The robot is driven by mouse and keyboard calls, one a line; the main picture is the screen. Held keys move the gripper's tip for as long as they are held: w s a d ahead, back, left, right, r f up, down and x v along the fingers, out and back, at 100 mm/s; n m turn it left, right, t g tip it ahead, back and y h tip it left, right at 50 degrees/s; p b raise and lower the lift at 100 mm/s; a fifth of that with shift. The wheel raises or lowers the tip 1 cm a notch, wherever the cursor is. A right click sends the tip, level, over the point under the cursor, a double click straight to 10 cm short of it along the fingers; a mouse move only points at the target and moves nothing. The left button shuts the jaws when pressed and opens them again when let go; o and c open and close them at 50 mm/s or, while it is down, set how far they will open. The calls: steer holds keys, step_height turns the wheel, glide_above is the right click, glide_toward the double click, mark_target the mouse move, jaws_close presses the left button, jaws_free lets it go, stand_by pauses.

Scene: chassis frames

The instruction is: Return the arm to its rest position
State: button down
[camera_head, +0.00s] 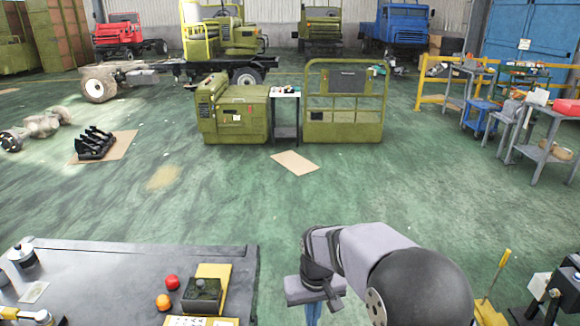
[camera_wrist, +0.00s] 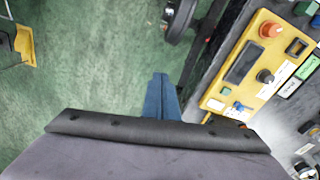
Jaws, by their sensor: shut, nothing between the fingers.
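My arm reaches in from the lower right of the head view. My gripper (camera_head: 313,314) hangs over the green floor, to the right of the grey table (camera_head: 110,262). In the wrist view my gripper (camera_wrist: 161,90) shows as blue fingers pressed together, with nothing between them. The fingers point down past the table's edge, and a yellow control panel (camera_wrist: 243,95) with knobs and buttons lies to their right. In the head view the lower ends of the fingers are cut off by the bottom edge.
A yellow object (camera_head: 488,312) stands at the lower right. Green cab parts (camera_head: 343,103) stand farther back. The floor ahead is mostly clear.

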steer(key=s+d+m, duration=0.1)
steer(key=s+d, duration=0.4)
steer(key=s, duration=0.4)
steer(key=s+d+m, duration=0.1)
steer(key=s+d, duration=0.3)
steer(key=s, duration=0.6)
steer(key=shift+d+f+g, duration=0.35)
steer(key=shift+g, duration=0.05)
